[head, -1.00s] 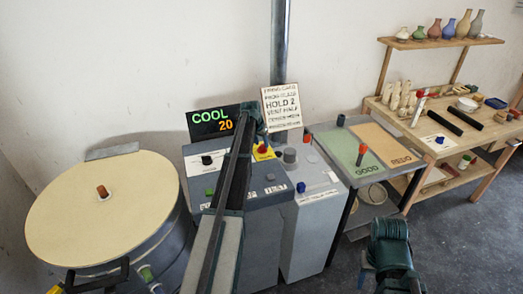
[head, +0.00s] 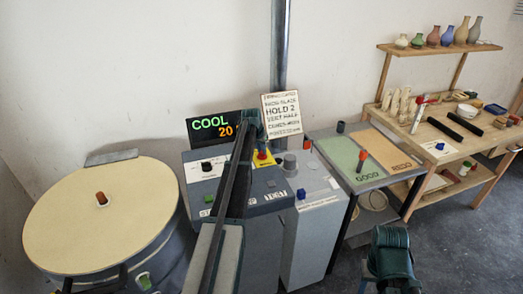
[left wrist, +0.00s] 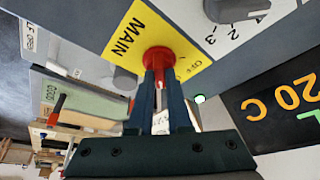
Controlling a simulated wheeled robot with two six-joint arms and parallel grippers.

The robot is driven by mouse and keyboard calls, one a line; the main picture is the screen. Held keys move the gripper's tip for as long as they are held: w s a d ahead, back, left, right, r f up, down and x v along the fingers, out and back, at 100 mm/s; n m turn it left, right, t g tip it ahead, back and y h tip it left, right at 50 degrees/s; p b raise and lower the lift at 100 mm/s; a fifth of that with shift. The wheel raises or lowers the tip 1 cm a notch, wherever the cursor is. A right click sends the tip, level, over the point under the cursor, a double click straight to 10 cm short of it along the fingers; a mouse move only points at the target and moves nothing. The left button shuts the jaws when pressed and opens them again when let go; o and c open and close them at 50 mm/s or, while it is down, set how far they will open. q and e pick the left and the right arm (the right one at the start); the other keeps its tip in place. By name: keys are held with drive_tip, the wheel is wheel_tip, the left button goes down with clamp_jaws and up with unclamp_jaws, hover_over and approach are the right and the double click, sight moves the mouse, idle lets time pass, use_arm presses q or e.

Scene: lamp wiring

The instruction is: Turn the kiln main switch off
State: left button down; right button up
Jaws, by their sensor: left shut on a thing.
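The kiln main switch is a red knob (head: 263,155) on a yellow plate of the grey control console (head: 265,200). In the left wrist view the red knob (left wrist: 158,57) sits on the yellow plate (left wrist: 140,35) marked MAIN. My left gripper (left wrist: 160,78) is shut on this knob, its two dark fingers on either side of it. In the head view my left arm reaches over the console and partly covers the labels. The knob's exact turn position is hard to read.
The round kiln with its cream lid (head: 100,215) stands left of the console. A display (head: 212,127) behind reads COOL 20. A black knob (head: 206,166) is on the console. A GOOD/REDO table (head: 340,155) and a workbench (head: 455,145) with tools stand to the right.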

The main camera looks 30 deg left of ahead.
use_arm(q)
drive_tip(key=shift+n, duration=0.3)
drive_tip(key=n+y, duration=0.1)
drive_tip(key=n, duration=0.3)
drive_tip(key=shift+d+g+y, duration=0.15)
drive_tip(key=shift+g+y, duration=0.15)
drive_tip(key=shift+y, duration=0.1)
drive_tip(key=n, duration=0.2)
drive_tip(key=n+g+y, duration=0.1)
drive_tip(key=n, duration=0.1)
drive_tip(key=shift+w+d+n, duration=0.1)
drive_tip(key=shift+w+n, duration=0.05)
drive_tip(key=shift+n, duration=0.15)
drive_tip(key=n+g, duration=0.1)
drive_tip(key=n, duration=0.1)
drive_tip(key=n+y, duration=0.1)
drive_tip(key=n, duration=0.1)
drive_tip(key=shift+w+g, duration=0.15)
drive_tip(key=shift+g, duration=0.25)
drive_tip(key=n+g, duration=0.1)
drive_tip(key=n, duration=0.3)
drive_tip(key=shift+n+g, duration=0.3)
drive_tip(key=shift+n, duration=0.1)
drive_tip(key=c, duration=0.9)
unclamp_jaws()
drive_tip(key=shift+o, duration=0.2)
